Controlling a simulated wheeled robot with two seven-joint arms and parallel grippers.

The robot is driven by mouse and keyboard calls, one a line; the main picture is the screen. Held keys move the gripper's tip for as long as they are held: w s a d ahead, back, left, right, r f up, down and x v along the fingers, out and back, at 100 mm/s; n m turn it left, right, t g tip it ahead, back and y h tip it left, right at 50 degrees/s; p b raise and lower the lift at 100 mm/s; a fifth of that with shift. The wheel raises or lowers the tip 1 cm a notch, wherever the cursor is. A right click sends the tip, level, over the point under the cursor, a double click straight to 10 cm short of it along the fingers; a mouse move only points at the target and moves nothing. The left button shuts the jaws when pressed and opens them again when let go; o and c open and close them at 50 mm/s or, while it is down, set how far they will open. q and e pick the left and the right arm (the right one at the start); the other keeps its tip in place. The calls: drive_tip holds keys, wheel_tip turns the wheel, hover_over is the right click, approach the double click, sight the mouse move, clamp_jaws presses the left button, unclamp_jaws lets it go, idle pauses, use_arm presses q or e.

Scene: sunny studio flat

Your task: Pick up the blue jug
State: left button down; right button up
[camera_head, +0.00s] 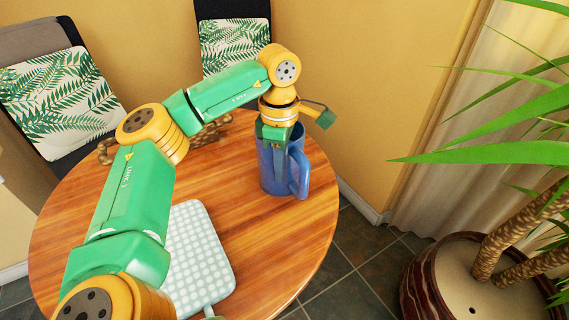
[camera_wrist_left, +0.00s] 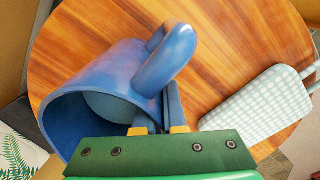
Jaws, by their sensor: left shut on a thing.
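The blue jug (camera_head: 268,178) is upright at the right side of the round wooden table (camera_head: 255,255). Its handle faces right in the head view. I cannot tell whether its base touches the table. My left gripper (camera_head: 279,150) points down over the jug and is shut on its rim wall, near the handle. In the left wrist view the jug (camera_wrist_left: 95,85) shows its open mouth, and the gripper (camera_wrist_left: 162,110) has its fingers at the wall beside the handle. The fingertips are partly hidden by the jug. My right gripper is not in view.
A pale dotted board (camera_head: 200,250) with a handle lies on the table, left of the jug. A brown twisted object (camera_head: 212,131) is partly behind my arm. Chairs with leaf-print cushions (camera_head: 55,100) stand behind. A potted plant (camera_head: 440,285) stands at the right.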

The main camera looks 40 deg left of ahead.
use_arm(q)
drive_tip(key=shift+r, duration=0.1)
idle(0.4)
drive_tip(key=shift+w+r, duration=0.15)
drive_tip(key=shift+r, duration=0.45)
drive_tip(key=s+a+r+p, duration=0.2)
drive_tip(key=s+r+p, duration=0.7)
drive_tip(key=s, duration=0.5)
wheel_tip(320, 180, up, 3)
drive_tip(key=shift+f+p, duration=0.2)
drive_tip(key=shift+p, duration=0.1)
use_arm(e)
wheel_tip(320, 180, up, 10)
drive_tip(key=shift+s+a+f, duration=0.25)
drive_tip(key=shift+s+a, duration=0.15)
